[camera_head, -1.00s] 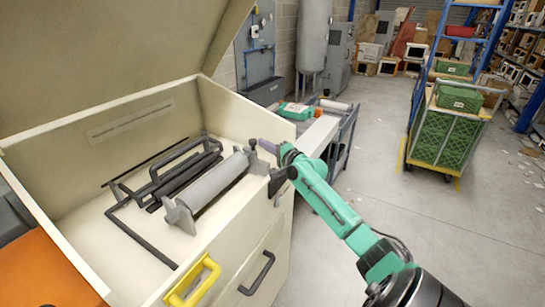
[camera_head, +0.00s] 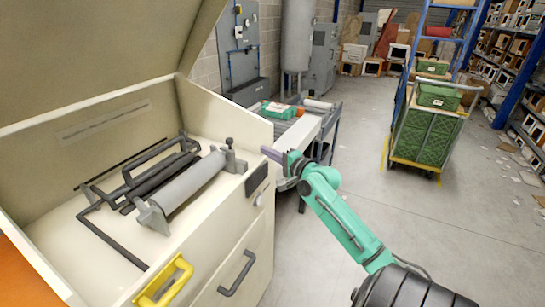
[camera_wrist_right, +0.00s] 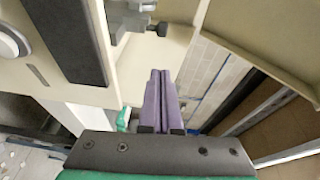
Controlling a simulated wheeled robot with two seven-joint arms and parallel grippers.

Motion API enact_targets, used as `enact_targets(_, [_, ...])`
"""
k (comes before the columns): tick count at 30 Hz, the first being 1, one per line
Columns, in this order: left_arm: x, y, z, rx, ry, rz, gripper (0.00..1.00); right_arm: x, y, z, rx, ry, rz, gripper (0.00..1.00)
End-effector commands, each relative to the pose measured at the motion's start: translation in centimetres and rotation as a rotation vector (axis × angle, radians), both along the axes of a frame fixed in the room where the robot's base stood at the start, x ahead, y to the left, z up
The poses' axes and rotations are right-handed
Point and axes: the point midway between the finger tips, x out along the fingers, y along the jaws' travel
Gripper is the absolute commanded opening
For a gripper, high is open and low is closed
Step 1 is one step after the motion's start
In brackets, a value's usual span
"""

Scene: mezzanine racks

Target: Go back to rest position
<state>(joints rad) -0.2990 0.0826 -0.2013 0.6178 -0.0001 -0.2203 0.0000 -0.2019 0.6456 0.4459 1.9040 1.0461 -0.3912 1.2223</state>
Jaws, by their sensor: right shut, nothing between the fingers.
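My right gripper (camera_head: 272,154) is at the end of the green arm, just right of the cream cabinet's side panel. Its purple fingers (camera_wrist_right: 161,100) are together with nothing between them in the right wrist view. The cream cabinet (camera_head: 215,255) stands at the left with its lid raised. Inside it lie a grey roller (camera_head: 188,185) and dark bars (camera_head: 155,170). The gripper is apart from these. My left gripper is not in view.
A yellow handle (camera_head: 163,282) and a dark handle (camera_head: 237,273) stick out from the cabinet front. A workbench (camera_head: 318,128) stands behind the gripper. A cart with green crates (camera_head: 425,135) is at the right. Open floor lies between.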

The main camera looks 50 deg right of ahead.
Motion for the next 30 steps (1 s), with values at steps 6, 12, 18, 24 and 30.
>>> enact_targets(6, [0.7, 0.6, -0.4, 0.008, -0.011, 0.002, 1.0, -1.5, 0.0, 0.1, -0.001, 0.001, -0.001, 0.0])
enact_targets(12, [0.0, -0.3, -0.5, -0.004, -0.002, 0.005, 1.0, -1.5, 0.0, 0.1, -0.001, 0.001, -0.001, 0.0])
enact_targets(18, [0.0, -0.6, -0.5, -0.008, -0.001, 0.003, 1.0, -1.5, 0.0, 0.1, -0.001, 0.0, -0.001, 0.0])
enact_targets(24, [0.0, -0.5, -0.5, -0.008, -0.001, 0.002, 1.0, -1.6, -0.6, -1.9, -0.022, 0.033, -0.019, 0.0])
enact_targets(30, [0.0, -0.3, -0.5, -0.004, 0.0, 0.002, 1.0, -4.2, -2.7, -16.9, -0.22, 0.308, -0.082, 0.0])
